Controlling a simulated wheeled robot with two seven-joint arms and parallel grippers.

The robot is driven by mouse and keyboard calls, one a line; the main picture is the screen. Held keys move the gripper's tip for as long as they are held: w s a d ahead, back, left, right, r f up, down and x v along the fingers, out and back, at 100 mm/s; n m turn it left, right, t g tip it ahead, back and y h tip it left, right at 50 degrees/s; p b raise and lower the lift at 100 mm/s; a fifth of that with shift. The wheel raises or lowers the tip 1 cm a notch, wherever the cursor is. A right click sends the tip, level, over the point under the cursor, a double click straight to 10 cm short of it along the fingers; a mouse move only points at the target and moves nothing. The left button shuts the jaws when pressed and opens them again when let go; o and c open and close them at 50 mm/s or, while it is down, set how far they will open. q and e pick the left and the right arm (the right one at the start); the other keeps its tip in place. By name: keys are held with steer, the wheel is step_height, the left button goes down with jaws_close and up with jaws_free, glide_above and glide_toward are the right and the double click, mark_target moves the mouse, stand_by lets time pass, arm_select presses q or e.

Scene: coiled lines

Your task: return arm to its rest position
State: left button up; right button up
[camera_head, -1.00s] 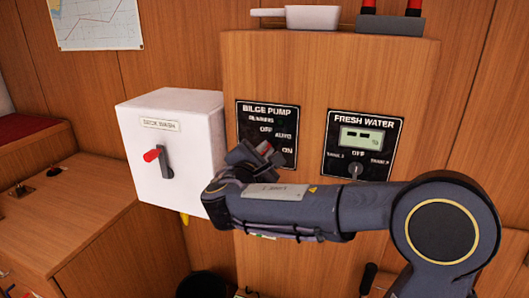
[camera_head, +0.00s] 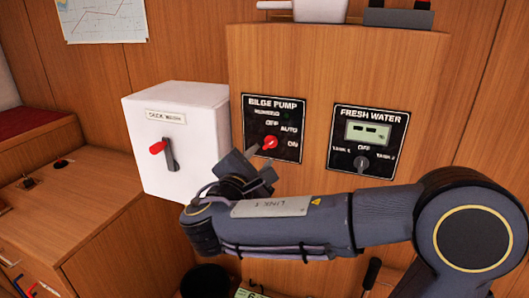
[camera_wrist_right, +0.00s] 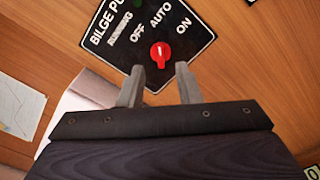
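My right arm reaches in from the right across the lower part of the head view. My right gripper (camera_head: 257,165) is in front of the wooden cabinet, just below the bilge pump panel (camera_head: 288,108). In the right wrist view my right gripper (camera_wrist_right: 156,85) has its two fingers apart with nothing between them. The red bilge pump knob (camera_head: 270,142) is beyond the fingertips; it also shows in the right wrist view (camera_wrist_right: 160,53), with its pointer between AUTO and ON or near them, I cannot tell exactly. My left gripper is not in view.
The white deck wash box (camera_head: 178,145) with a red-tipped lever stands left of the gripper. The fresh water panel (camera_head: 368,142) is to the right, above my forearm. A wooden counter (camera_head: 95,215) is at left. A black bucket (camera_head: 206,281) is below.

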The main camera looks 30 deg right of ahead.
steer(key=shift+s+a, duration=0.2)
steer(key=shift+d, duration=0.1)
steer(key=s+d+f+m+g+y, duration=0.3)
steer(key=s+f+m+g, duration=0.1)
steer(key=s+f, duration=0.3)
steer(key=s+d+f+m+g+y, duration=0.3)
steer(key=s+d+f+g, duration=0.1)
steer(key=s+f, duration=0.35)
steer(key=s+a+f+m+y, duration=0.4)
steer(key=s+f+y, duration=0.1)
steer(key=s+a+m+t+y, duration=0.2)
steer(key=s+a+m+y, duration=0.2)
steer(key=a+m+y, duration=0.35)
step_height(320, 180, up, 15)
steer(key=a+h+p, duration=0.1)
steer(key=p, duration=1.4)
steer(key=shift+w+a+p, duration=0.2)
steer(key=shift+a+p, duration=0.05)
steer(key=shift+p, duration=0.05)
